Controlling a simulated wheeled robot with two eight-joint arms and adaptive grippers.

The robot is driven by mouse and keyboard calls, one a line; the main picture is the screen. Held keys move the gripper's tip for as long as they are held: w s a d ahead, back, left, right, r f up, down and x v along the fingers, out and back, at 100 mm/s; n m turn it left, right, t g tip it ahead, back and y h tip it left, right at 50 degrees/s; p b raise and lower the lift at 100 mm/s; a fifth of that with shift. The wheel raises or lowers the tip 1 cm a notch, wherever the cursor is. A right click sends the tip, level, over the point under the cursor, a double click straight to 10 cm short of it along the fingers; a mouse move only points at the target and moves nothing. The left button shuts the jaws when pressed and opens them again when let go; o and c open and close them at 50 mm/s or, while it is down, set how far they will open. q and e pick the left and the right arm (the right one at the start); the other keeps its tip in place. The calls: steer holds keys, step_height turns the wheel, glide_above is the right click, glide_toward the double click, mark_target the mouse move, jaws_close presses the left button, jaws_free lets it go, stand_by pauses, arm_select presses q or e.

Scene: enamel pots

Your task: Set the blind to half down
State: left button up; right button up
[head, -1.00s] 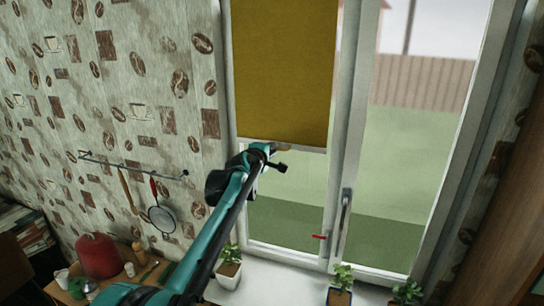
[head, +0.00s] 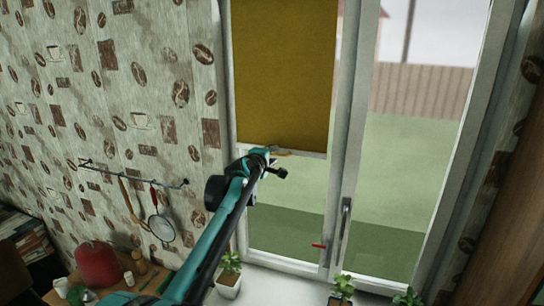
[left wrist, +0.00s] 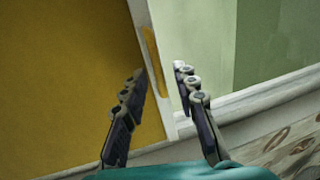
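The mustard-yellow blind (head: 285,75) hangs over the left window pane, its lower edge about halfway down the visible glass. A pale bottom bar (head: 305,154) runs along that edge, and a small yellow pull tab (head: 284,154) shows there. My left gripper (head: 272,158) is at the bar near its middle. In the left wrist view the blind (left wrist: 60,75), the bar (left wrist: 150,50) and the tab (left wrist: 154,62) show. The left gripper (left wrist: 159,74) has its fingers apart, one on each side of the bar and tab, with visible gaps. My right gripper is not in view.
The window handle (head: 344,225) and a red item (head: 319,246) are below and right of the blind. Potted plants (head: 228,275) (head: 342,290) stand on the sill (head: 285,290). A rail with utensils (head: 135,178) hangs on the left wall. Glass below the blind is clear.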

arm_select(q)
steer(key=v, duration=1.2)
steer(key=s+a+f+m+g+y+b, duration=0.1)
steer(key=s+a+f+m+b, duration=0.3)
steer(key=s+f+b, duration=0.4)
steer(key=s+a+f+m+g+y+b, duration=0.2)
steer(key=s+a+f+m+g+b, duration=0.2)
steer(key=s+f, duration=1.4)
steer(key=s+a+f+m+g+y+b, duration=0.1)
steer(key=s+a+f+m+b, duration=0.4)
steer(key=f, duration=2.1)
steer(key=s+m+g+b, duration=0.1)
steer(key=s+b, duration=0.5)
steer(key=s, duration=0.2)
steer(key=shift+s+f+g+y+b, duration=0.15)
steer(key=shift+s+g+y+b, duration=0.15)
steer(key=shift+g+y+b, duration=0.1)
